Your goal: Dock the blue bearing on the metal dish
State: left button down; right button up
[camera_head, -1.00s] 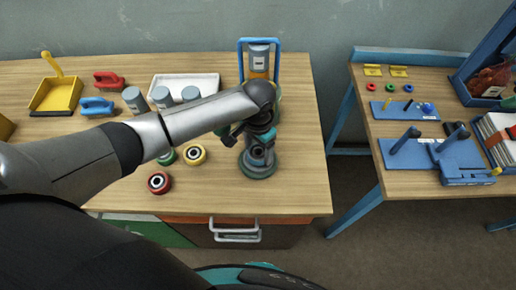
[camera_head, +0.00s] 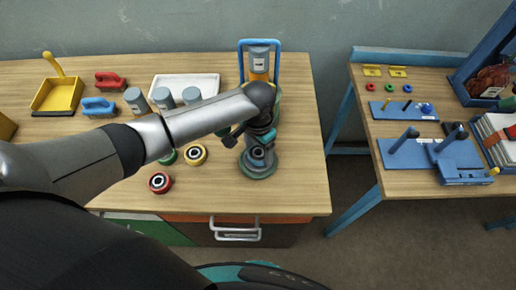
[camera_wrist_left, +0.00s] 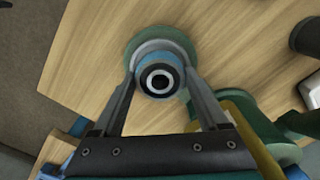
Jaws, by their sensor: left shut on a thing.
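The blue bearing (camera_wrist_left: 161,80), a ring with a dark face and a pale inner ring, is between the two fingertips of my left gripper (camera_wrist_left: 158,88) in the left wrist view. The gripper is shut on it. Beneath it shows the round metal dish (camera_wrist_left: 146,50) with a green rim. In the head view the dish (camera_head: 258,170) stands near the right end of the wooden table, with my left gripper (camera_head: 255,145) directly over it. I cannot tell whether the bearing touches the dish. My right gripper is in neither view.
Grey cylinders (camera_head: 135,99) and a white tray (camera_head: 196,82) stand behind. A blue-handled frame (camera_head: 279,55) is at the back. The front right tabletop is clear.

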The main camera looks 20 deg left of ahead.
aim_at(258, 153)
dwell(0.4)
pick_arm(q)
jog(key=shift+p, duration=0.4)
jog(key=shift+f+b, duration=0.4)
jog(key=shift+f, duration=0.15)
jog(key=shift+c, duration=0.9)
grip_release()
notch_tip(258, 153, up, 6)
jog(key=p, duration=0.7)
jog(key=shift+r+p, duration=0.85)
jog(key=shift+r, duration=0.45)
notch_tip(258, 153, up, 2)
jog(key=shift+r, duration=0.15)
